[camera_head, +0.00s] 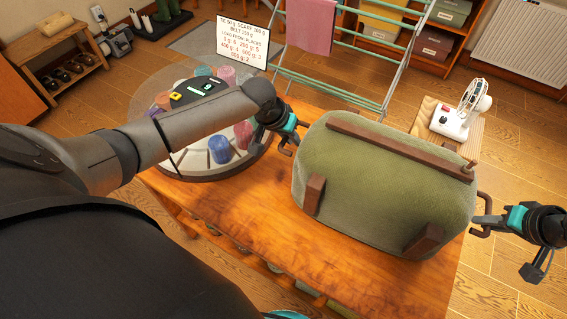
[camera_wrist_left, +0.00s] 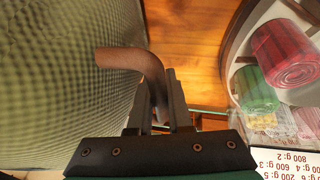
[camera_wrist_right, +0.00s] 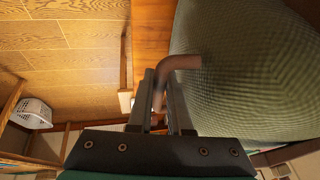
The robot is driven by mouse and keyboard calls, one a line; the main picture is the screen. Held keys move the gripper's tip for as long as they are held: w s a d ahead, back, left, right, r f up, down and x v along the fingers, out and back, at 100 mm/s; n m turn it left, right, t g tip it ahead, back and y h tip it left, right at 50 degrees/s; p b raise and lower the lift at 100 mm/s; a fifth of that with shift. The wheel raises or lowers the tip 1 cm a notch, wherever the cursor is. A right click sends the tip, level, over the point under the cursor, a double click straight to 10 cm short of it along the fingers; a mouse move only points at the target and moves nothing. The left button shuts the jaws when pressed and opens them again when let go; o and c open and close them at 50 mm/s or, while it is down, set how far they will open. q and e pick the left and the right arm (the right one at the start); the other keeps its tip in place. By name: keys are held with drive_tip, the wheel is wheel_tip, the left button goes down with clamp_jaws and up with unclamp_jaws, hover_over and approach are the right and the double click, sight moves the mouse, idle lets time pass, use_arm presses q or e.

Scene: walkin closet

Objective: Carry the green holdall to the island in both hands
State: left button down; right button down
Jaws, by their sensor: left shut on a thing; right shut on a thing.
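The green holdall (camera_head: 385,180) is a bulky fabric bag with brown straps, in the head view at the right end of the wooden island (camera_head: 300,265). I cannot tell whether it touches the top. My left gripper (camera_head: 293,139) is shut on the brown handle at its left end; the handle (camera_wrist_left: 140,62) shows between the fingers in the left wrist view. My right gripper (camera_head: 484,222) is shut on the brown handle at its right end; that handle (camera_wrist_right: 172,70) shows between the fingers in the right wrist view. The bag's underside is hidden.
A round tray (camera_head: 190,172) with rolled coloured belts or scarves stands on the island left of the bag. A sign (camera_head: 237,35) with weights stands behind it. A white fan (camera_head: 462,112) is beyond the bag, and a drying rack (camera_head: 350,60) with a pink towel stands behind.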

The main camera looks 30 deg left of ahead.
use_arm(q)
drive_tip(key=shift+w+f+b, duration=0.2)
drive_tip(key=shift+f+b, duration=0.35)
drive_tip(key=shift+b, duration=0.05)
use_arm(e)
drive_tip(key=shift+w+f, duration=0.15)
drive_tip(key=shift+f, duration=0.35)
use_arm(q)
drive_tip(key=c, duration=1.2)
unclamp_jaws()
drive_tip(key=shift+s+a+f, duration=0.1)
drive_tip(key=shift+s+f, duration=0.05)
drive_tip(key=shift+s, duration=0.05)
drive_tip(key=shift+c, duration=0.2)
use_arm(e)
drive_tip(key=c, duration=1.2)
unclamp_jaws()
drive_tip(key=shift+f, duration=0.2)
drive_tip(key=shift+c, duration=0.2)
use_arm(q)
drive_tip(key=o, duration=0.4)
use_arm(e)
drive_tip(key=o, duration=0.4)
drive_tip(key=shift+s, duration=0.25)
drive_tip(key=shift+s+d+r, duration=0.1)
drive_tip(key=shift+r, duration=0.35)
use_arm(q)
drive_tip(key=v, duration=1.2)
use_arm(e)
drive_tip(key=v, duration=1.1)
